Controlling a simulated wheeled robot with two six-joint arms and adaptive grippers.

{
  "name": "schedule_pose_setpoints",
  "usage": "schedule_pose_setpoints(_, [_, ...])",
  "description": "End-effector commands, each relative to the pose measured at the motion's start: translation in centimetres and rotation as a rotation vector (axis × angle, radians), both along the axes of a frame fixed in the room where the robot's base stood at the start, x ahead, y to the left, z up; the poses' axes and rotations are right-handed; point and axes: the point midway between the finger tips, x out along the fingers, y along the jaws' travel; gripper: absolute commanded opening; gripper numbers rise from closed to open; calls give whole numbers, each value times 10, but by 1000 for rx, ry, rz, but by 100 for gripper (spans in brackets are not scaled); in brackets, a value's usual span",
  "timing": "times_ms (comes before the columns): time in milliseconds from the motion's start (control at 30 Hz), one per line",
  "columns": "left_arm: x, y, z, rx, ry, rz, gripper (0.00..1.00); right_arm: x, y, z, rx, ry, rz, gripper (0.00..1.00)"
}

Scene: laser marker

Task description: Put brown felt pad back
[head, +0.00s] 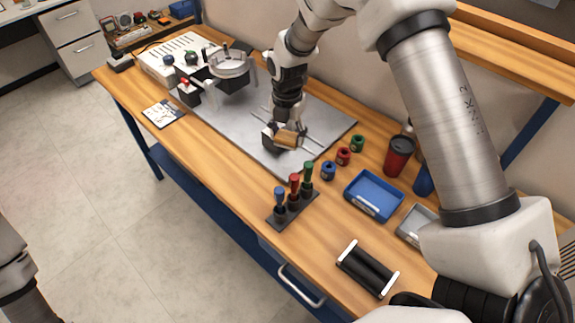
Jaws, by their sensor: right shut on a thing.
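My right gripper (274,129) reaches down over the grey metal plate (225,118) on the workbench. It is shut on a small brown piece (288,138), which looks like the brown felt pad. The pad is tilted and seems to be just above the plate's front right part, next to thin metal rails; whether it touches anything there I cannot tell. The gripper hides part of it. Only a piece of my left arm shows at the lower left edge; the left gripper is out of the picture.
A marking machine (172,62) stands at the back left of the plate. In front are a rack of colored-handled tools (292,205), small colored rings (343,156), a blue tray (373,196), a red cup (398,156) and a black roller holder (368,268). Bare wood lies between them.

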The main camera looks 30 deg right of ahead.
Motion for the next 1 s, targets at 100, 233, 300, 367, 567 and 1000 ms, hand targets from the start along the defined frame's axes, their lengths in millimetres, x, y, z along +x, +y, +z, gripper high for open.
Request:
schedule_pose_setpoints(100, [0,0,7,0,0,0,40,-2,-1,-21,-1,7,17,29])
schedule_pose_setpoints(233, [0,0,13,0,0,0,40,-1,0,-47,0,5,16,29])
schedule_pose_setpoints(300, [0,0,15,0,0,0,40,-1,0,-57,0,5,15,29])
schedule_pose_setpoints(367, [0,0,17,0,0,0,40,-1,0,-68,0,5,15,29])
schedule_pose_setpoints(567, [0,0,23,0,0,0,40,-1,0,-96,0,3,14,29])
schedule_pose_setpoints(1000, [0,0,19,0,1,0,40,-1,0,-100,0,1,13,86])
